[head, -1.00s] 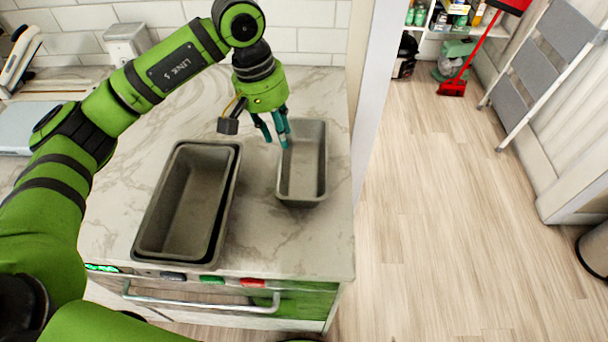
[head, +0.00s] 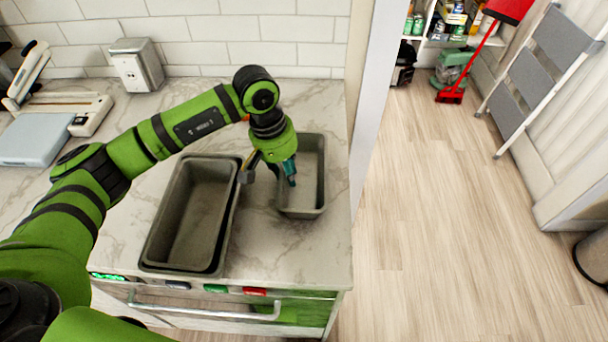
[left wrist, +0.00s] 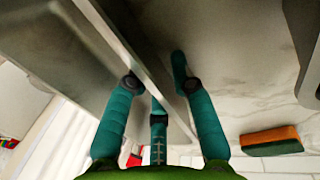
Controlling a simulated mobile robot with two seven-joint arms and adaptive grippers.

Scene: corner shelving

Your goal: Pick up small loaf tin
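The small loaf tin (head: 313,165) is grey and empty. It stands upright on the marble counter near its right edge. My left gripper (head: 283,172) is low at the tin's left long wall, with teal fingers pointing down. In the left wrist view, my left gripper (left wrist: 155,75) has its fingers apart on either side of the small tin's wall (left wrist: 125,45). I see gaps between fingers and wall, so it looks open. Part of the tin's left rim is hidden behind the gripper. My right gripper is in neither view.
A larger loaf tin, apparently nested in another (head: 190,215), stands just left of my gripper. An orange and green sponge (left wrist: 270,141) shows in the left wrist view. A white tiled wall (head: 210,40) is behind the counter (head: 270,250).

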